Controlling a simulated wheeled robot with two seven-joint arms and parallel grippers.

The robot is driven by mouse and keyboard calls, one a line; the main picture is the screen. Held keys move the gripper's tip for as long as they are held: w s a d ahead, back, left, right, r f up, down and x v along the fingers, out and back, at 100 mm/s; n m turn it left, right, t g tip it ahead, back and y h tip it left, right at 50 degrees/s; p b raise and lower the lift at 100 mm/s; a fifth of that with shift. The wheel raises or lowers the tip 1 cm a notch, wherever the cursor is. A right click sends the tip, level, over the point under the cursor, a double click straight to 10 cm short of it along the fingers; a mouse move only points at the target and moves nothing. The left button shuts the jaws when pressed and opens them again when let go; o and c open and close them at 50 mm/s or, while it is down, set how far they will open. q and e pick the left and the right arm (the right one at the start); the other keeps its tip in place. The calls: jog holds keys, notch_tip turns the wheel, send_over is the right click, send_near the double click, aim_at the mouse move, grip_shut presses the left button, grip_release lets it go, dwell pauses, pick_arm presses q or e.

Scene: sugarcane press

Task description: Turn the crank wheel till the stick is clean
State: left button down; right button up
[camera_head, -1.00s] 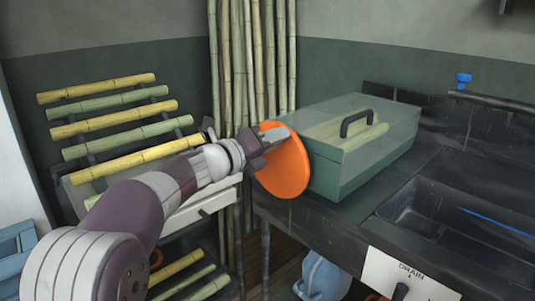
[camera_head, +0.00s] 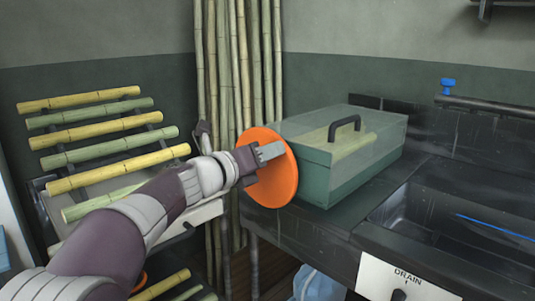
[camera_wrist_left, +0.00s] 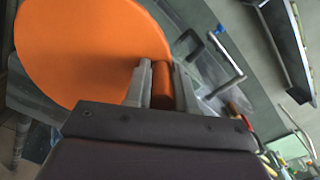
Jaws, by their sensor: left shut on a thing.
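The orange crank wheel (camera_head: 283,190) is on the left end of the green press box (camera_head: 340,190). It also fills the upper left of the left wrist view (camera_wrist_left: 80,50). My left gripper (camera_head: 270,151) is in front of the wheel's upper part. In the left wrist view its fingers (camera_wrist_left: 162,85) are shut on the wheel's orange handle (camera_wrist_left: 162,75). A yellow-green stick (camera_head: 358,146) lies inside the box under its clear lid, which has a dark handle (camera_head: 345,124). The stick's surface is too blurred to judge as clean. My right gripper is not in view.
A rack of cane sticks (camera_head: 100,140) stands at the left. Tall bamboo poles (camera_head: 236,60) stand behind the wheel. A dark counter with a sink (camera_head: 440,225) and a drain label (camera_head: 405,277) is at the right.

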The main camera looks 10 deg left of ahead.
pick_arm(q)
jog(key=c, duration=0.9)
grip_release()
jog(key=shift+c, duration=0.2)
jog(key=p+v, duration=0.1)
jog(key=v, duration=1.1)
jog(key=shift+s+a+p, duration=0.2)
jog(key=shift+s+p, duration=0.05)
jog(key=shift+p, duration=0.05)
